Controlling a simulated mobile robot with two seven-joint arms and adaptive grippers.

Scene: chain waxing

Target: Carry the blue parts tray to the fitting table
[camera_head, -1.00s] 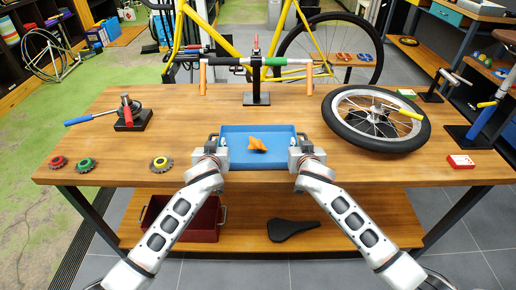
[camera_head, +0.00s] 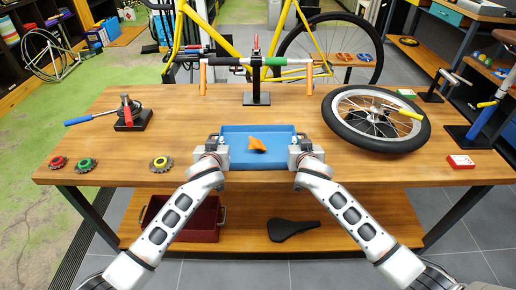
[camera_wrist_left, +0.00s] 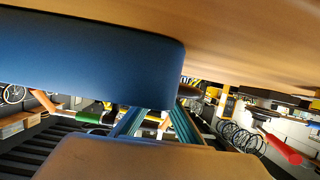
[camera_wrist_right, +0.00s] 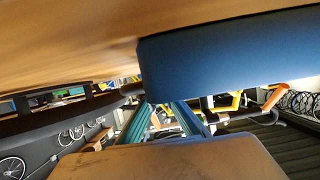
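The blue parts tray (camera_head: 233,164) sits on the wooden table near its front edge, with orange parts (camera_head: 257,145) inside. My left gripper (camera_head: 211,153) is at the tray's left side, by its dark handle (camera_head: 213,138). My right gripper (camera_head: 302,152) is at the right side, by the other handle (camera_head: 303,137). The tray's blue wall fills much of the left wrist view (camera_wrist_left: 90,60) and the right wrist view (camera_wrist_right: 230,60). Teal fingers show below it with a gap between them. Their tips are hidden behind the wall, so I cannot see whether they grip the handles.
On the table (camera_head: 200,110) are a handlebar stand (camera_head: 257,98), a wheel (camera_head: 350,135), a blue-handled tool on a black block (camera_head: 133,120), several small sprockets (camera_head: 85,164) and a red-white box (camera_head: 461,161). A red bin (camera_head: 200,222) and saddle (camera_head: 291,228) lie on the lower shelf.

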